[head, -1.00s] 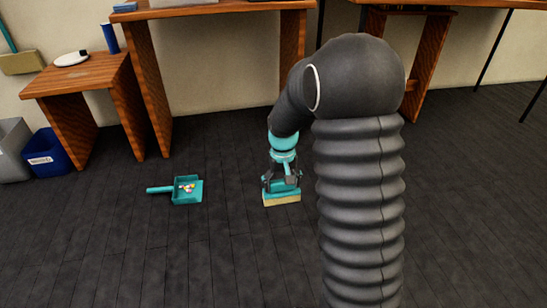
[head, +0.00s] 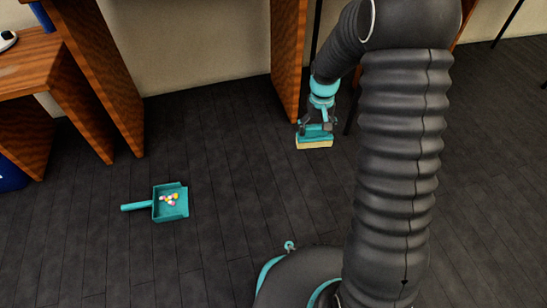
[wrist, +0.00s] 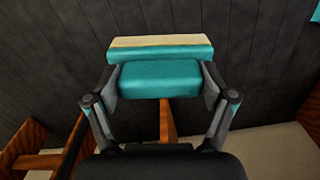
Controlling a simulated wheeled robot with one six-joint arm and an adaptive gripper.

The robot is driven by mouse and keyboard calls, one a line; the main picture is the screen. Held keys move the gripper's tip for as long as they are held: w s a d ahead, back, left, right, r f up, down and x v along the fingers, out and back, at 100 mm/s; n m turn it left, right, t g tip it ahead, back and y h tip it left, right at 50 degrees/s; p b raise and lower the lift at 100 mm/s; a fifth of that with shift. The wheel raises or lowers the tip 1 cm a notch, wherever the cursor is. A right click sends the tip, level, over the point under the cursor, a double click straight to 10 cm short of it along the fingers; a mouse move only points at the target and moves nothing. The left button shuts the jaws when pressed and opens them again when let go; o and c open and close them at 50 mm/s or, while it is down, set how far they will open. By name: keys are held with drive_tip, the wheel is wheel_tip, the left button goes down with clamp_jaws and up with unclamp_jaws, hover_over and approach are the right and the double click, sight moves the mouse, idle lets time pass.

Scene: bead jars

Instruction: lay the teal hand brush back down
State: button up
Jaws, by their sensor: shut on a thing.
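The teal hand brush (head: 315,138) has a teal body and a pale bristle strip along its lower side. My gripper (head: 316,127) is shut on it, in the head view right of centre, near a wooden table leg. In the wrist view the brush (wrist: 160,78) sits between both fingers of my gripper (wrist: 160,85), with the pale bristles on the far side. The brush appears to be above the dark floor; the exact gap under the bristles cannot be told.
A teal dustpan (head: 158,207) with several coloured beads (head: 170,198) lies on the dark plank floor (head: 230,190) to the left. Wooden table legs (head: 285,60) stand behind. A low wooden table (head: 25,65) is at the left. The floor between dustpan and brush is clear.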

drive_tip(key=shift+s+a+f+n+p, duration=0.1)
drive_tip(key=shift+a+f+n+p, duration=1)
drive_tip(key=shift+a+f, duration=2.25)
drive_tip(key=shift+s+a+f+n+p, duration=0.1)
drive_tip(key=shift+a+f+n+p, duration=1.15)
drive_tip(key=shift+f, duration=3.95)
drive_tip(key=shift+a+f+n+p, duration=0.95)
drive_tip(key=shift+a+f, duration=1.5)
drive_tip(key=shift+f, duration=1.85)
drive_tip(key=o, duration=1.1)
drive_tip(key=shift+o, duration=0.2)
wheel_tip(320, 180, up, 6)
drive_tip(key=p, duration=0.3)
